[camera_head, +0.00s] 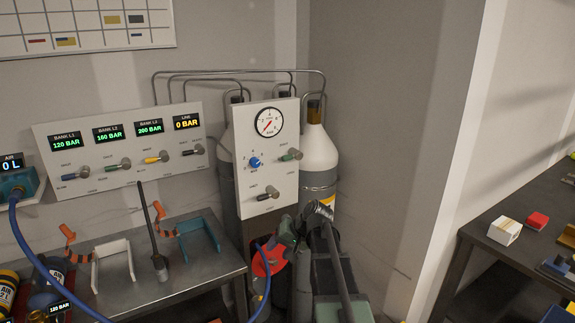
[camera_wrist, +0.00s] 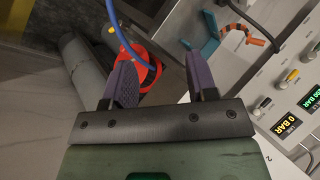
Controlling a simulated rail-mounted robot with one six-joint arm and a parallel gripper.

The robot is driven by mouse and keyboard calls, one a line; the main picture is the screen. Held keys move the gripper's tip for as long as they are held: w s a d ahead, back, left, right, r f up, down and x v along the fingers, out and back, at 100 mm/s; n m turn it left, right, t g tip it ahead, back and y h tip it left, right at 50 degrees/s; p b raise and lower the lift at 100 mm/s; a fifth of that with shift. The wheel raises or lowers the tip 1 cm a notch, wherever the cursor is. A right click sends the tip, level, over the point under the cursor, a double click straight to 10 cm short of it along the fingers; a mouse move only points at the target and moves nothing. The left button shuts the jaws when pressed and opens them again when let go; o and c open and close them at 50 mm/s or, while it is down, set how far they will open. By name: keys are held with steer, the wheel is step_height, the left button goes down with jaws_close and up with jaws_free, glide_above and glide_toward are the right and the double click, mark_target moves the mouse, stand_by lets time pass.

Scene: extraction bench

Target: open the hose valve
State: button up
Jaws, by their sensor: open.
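A white gauge panel (camera_head: 248,210) stands in front of the gas cylinders in the head view. My arm's end is near the panel's lower right edge in the head view. A red ring-shaped part (camera_wrist: 142,72) shows beyond the fingers, with a blue hose (camera_wrist: 128,40) beside it.
A bank panel (camera_head: 125,150) with several lever valves and displays is left of the gauge panel; one display reads 0 BAR. A metal bench (camera_head: 190,262) with brackets is below it. A dark table (camera_head: 500,250) with small blocks stands at right.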

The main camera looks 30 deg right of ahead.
steer(key=w+d+r+m+t+y, duration=0.1)
steer(key=w+d+r+m+t, duration=0.1)
steer(key=w+d+r+t, duration=0.45)
steer(key=w+d+r+m+t+y, duration=0.1)
steer(key=w+d, duration=0.2)
steer(key=d, duration=0.6)
steer(key=m+t, duration=0.4)
steer(key=t, duration=0.2)
glide_toward(290, 160)
steer(key=p+x, duration=0.1)
steer(key=x, duration=1)
steer(key=shift+w+r, duration=0.1)
steer(key=shift+w, duration=0.15)
steer(key=c, duration=0.9)
steer(key=shift+n, duration=0.3)
